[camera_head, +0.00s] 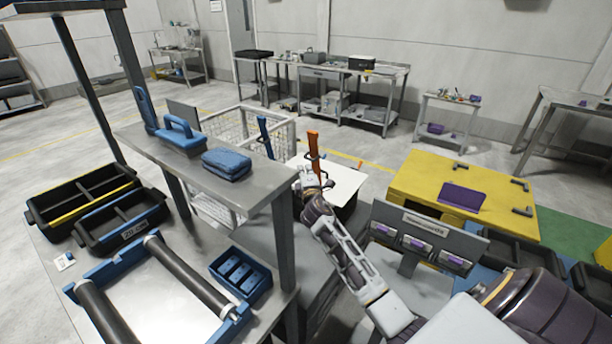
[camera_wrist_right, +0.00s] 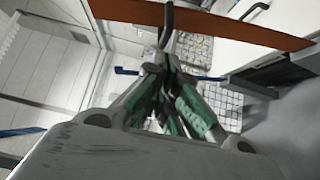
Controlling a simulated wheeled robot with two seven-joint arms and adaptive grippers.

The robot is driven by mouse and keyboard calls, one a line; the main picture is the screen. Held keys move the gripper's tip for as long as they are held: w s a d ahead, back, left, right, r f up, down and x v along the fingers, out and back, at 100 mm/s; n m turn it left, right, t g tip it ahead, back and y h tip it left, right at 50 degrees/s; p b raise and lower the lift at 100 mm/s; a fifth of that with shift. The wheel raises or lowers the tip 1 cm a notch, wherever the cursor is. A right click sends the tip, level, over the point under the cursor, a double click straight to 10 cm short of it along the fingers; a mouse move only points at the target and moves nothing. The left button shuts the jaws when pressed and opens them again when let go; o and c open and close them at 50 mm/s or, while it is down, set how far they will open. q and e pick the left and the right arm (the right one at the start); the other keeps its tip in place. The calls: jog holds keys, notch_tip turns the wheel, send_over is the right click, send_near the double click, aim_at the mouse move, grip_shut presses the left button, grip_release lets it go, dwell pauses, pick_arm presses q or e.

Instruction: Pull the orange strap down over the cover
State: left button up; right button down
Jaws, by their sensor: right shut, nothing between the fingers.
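My right gripper (camera_head: 311,176) is at the strap's lower end in the head view. In the wrist view my right gripper (camera_wrist_right: 165,65) has its fingers together just below the band, with nothing seen between them. Whether it touches the loop is unclear. My left gripper is out of view.
A sign stand (camera_head: 425,222) with purple-marked parts and a yellow-topped table (camera_head: 411,179) are right of the arm.

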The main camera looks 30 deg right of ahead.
jog(key=shift+x, duration=2.05)
jog(key=shift+w+r, duration=0.1)
jog(key=shift+w, duration=0.05)
